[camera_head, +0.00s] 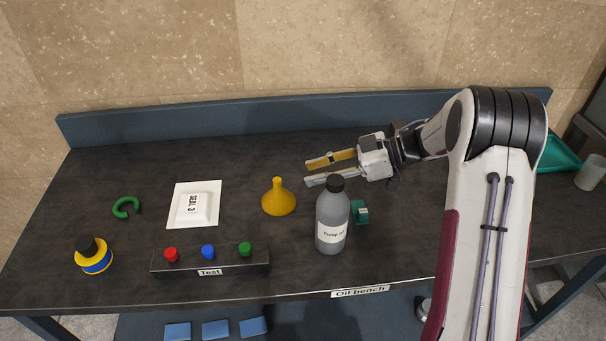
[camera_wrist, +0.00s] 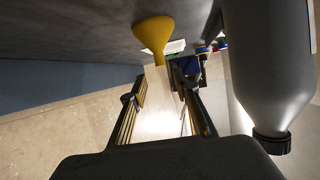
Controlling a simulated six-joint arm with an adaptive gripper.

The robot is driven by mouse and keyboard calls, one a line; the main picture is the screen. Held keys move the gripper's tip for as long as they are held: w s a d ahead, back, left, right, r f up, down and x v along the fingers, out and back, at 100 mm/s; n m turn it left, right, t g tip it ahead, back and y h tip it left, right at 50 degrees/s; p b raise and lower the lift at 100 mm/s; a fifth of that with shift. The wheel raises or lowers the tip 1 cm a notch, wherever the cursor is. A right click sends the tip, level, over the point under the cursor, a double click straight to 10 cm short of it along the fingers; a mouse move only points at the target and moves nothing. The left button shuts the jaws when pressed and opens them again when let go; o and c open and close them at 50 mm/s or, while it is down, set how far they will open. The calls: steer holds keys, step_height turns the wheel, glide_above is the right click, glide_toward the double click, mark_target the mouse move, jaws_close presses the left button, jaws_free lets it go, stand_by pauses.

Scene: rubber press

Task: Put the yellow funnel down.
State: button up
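The yellow funnel (camera_head: 278,199) stands on the bench top, wide mouth down and spout up. It also shows in the wrist view (camera_wrist: 153,33), where the picture appears upside down. My gripper (camera_head: 308,173) is to the right of the funnel and a little farther back, pointing left. Its two fingers are apart with nothing between them, and they do not touch the funnel. The dark bench top (camera_head: 120,165) is under the funnel.
A grey pump oil bottle (camera_head: 332,222) with a black cap stands close in front of my gripper, with a small green object (camera_head: 360,212) beside it. A white seal tray (camera_head: 180,218), a green ring (camera_head: 125,208) and a test button box (camera_head: 230,265) lie left and front.

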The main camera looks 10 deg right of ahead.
steer(key=shift+s+d+r, duration=0.1)
steer(key=shift+d+r, duration=0.2)
steer(key=shift+d, duration=0.35)
steer(key=w+d+r+m+t+h, duration=0.1)
steer(key=w+r+m+t+h, duration=0.1)
steer(key=w+r+t, duration=0.35)
steer(key=w+d+r+m+t+h, duration=0.1)
steer(key=w+r+t+h, duration=0.15)
steer(key=r, duration=0.65)
steer(key=s+d+r+m+t+h, duration=0.45)
steer(key=d+r+m+h, duration=0.3)
steer(key=r, duration=0.25)
steer(key=s+d+m+g+h, duration=0.2)
steer(key=s+d+h, duration=0.1)
steer(key=s, duration=0.6)
steer(key=s+a+f+m+g, duration=0.1)
steer(key=s+f, duration=0.3)
steer(key=s, duration=0.5)
steer(key=s+a+f+m+g+y, duration=0.1)
steer(key=s+a+f+g, duration=0.3)
steer(key=s, duration=0.6)
steer(key=s+a+f+m+g, duration=0.1)
steer(key=s+f, duration=0.4)
steer(key=s, duration=0.5)
steer(key=shift+s+a+f+g+y, duration=0.15)
steer(key=shift+a+f+g+y, duration=0.25)
steer(key=shift+a+g, duration=0.3)
